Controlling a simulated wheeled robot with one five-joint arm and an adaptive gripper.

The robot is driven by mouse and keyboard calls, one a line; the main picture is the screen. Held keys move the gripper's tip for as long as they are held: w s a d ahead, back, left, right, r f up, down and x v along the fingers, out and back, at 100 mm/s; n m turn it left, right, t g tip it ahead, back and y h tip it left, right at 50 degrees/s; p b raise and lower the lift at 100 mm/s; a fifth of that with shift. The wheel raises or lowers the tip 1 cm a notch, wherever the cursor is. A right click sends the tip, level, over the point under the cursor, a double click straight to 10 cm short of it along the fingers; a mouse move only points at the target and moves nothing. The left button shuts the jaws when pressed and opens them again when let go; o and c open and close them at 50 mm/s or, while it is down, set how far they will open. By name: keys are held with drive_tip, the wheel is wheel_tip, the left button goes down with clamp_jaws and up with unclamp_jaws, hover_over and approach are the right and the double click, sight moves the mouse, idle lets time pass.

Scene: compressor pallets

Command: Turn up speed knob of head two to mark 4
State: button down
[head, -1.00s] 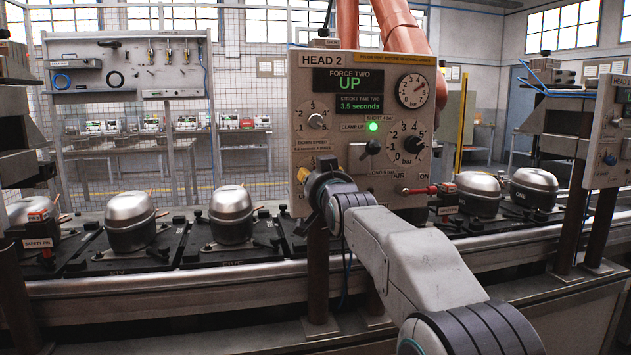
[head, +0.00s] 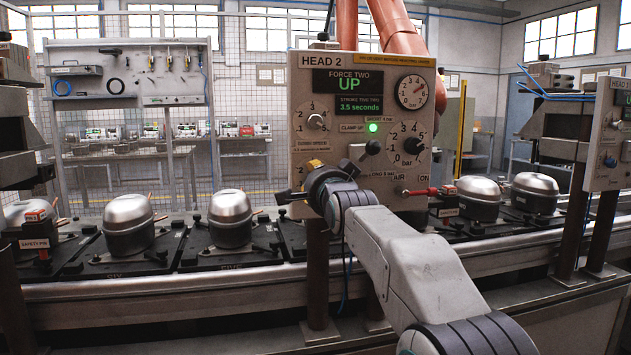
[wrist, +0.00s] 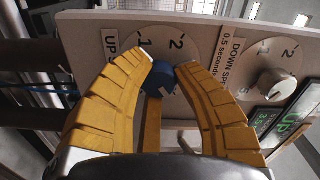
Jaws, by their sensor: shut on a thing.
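The Head 2 panel (head: 345,90) faces me in the head view. In the wrist view, the blue up speed knob (wrist: 163,76) stands on a pale dial (wrist: 185,45) with marks 1 and 2 showing beyond it. A partly hidden label starting "UP S" (wrist: 112,42) lies beside it. My gripper (wrist: 168,70) has its two yellow fingers closed around the blue knob. Where the knob points and mark 4 cannot be made out. In the head view my gripper (head: 308,188) covers the panel's lower left corner and hides this knob.
Next to the dial is the down speed knob (wrist: 271,83), pale grey; it also shows in the head view (head: 316,121). A black lever (head: 372,148), a pressure knob (head: 414,145) and a red-handled air valve (head: 420,191) are to the right. Compressors (head: 230,218) stand on pallets below.

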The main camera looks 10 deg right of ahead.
drive_tip(key=shift+r+m, duration=0.1)
drive_tip(key=shift+m, duration=0.5)
drive_tip(key=c, duration=0.9)
unclamp_jaws()
drive_tip(key=s, duration=1.2)
drive_tip(key=shift+s, duration=0.1)
drive_tip(key=s+f+n+g+p, duration=0.3)
drive_tip(key=s+n+g+p, duration=0.2)
drive_tip(key=s+p, duration=0.3)
drive_tip(key=s+f+n+g+p, duration=0.3)
drive_tip(key=s+p, duration=0.6)
drive_tip(key=s, duration=0.4)
drive_tip(key=s+f+n+g+p, duration=0.3)
drive_tip(key=s+n+g+p, duration=0.3)
drive_tip(key=s, duration=0.5)
drive_tip(key=shift+s+n+g+p, duration=0.3)
drive_tip(key=shift+n+p, duration=0.5)
drive_tip(key=shift+p, duration=0.45)
